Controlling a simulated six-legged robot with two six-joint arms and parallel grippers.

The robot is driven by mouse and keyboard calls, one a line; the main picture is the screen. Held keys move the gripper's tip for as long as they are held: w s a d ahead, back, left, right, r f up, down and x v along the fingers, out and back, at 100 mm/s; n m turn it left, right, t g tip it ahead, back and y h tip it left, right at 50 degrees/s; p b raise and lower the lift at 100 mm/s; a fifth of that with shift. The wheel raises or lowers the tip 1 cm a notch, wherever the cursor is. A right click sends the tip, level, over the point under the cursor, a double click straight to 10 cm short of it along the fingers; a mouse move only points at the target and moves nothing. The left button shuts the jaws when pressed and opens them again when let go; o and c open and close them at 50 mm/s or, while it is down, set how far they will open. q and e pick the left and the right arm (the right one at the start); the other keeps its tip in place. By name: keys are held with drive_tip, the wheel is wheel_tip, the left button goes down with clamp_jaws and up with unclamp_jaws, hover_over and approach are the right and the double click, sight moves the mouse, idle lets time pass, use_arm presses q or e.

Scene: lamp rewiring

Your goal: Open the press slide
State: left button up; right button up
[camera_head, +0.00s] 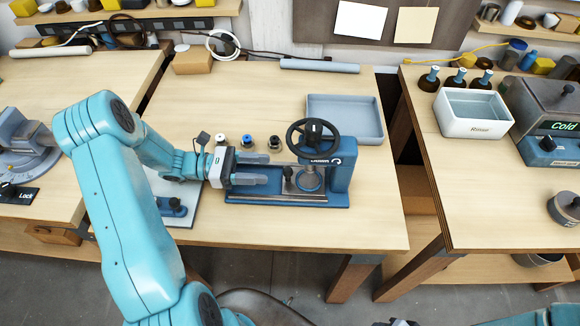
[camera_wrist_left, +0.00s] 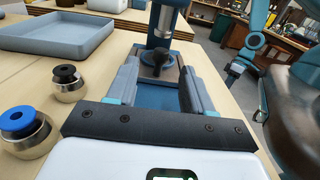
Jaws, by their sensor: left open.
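The blue press (camera_head: 341,178) stands on the middle table, with a black handwheel (camera_head: 314,133) on top. Its slide, a pale plate with a dark upright knob (camera_head: 288,172), sits on the rails of the base. The knob also shows in the left wrist view (camera_wrist_left: 156,62). My left gripper (camera_head: 272,173) comes in from the left, low over the press base, and is open. In the left wrist view its fingers (camera_wrist_left: 160,72) lie either side of the knob's line, with a gap around it. Whether the knob is fully between the fingertips is hard to tell. My right gripper is out of view.
Small capped pieces, one blue-topped (camera_wrist_left: 22,125) and one black-topped (camera_wrist_left: 68,82), stand beside my left gripper. A grey-blue tray (camera_head: 345,108) lies behind the press. The table front is clear. A white rinse bin (camera_head: 473,128) stands on the right table.

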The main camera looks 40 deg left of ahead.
sight(287, 170)
use_arm(q)
drive_tip(key=d, duration=0.1)
drive_tip(key=w+d, duration=0.1)
drive_tip(key=d+p, duration=0.1)
drive_tip(key=shift+w+d+r, duration=0.15)
drive_tip(key=shift+d+r, duration=0.1)
drive_tip(key=shift+r, duration=0.05)
drive_tip(key=x, duration=0.3)
drive_tip(key=shift+w+d+f+p, duration=0.1)
drive_tip(key=shift+w+f+p, duration=0.15)
drive_tip(key=shift+w+p, duration=0.15)
drive_tip(key=shift+w+d, duration=0.1)
drive_tip(key=shift+d, duration=0.1)
drive_tip(key=shift+s, duration=0.2)
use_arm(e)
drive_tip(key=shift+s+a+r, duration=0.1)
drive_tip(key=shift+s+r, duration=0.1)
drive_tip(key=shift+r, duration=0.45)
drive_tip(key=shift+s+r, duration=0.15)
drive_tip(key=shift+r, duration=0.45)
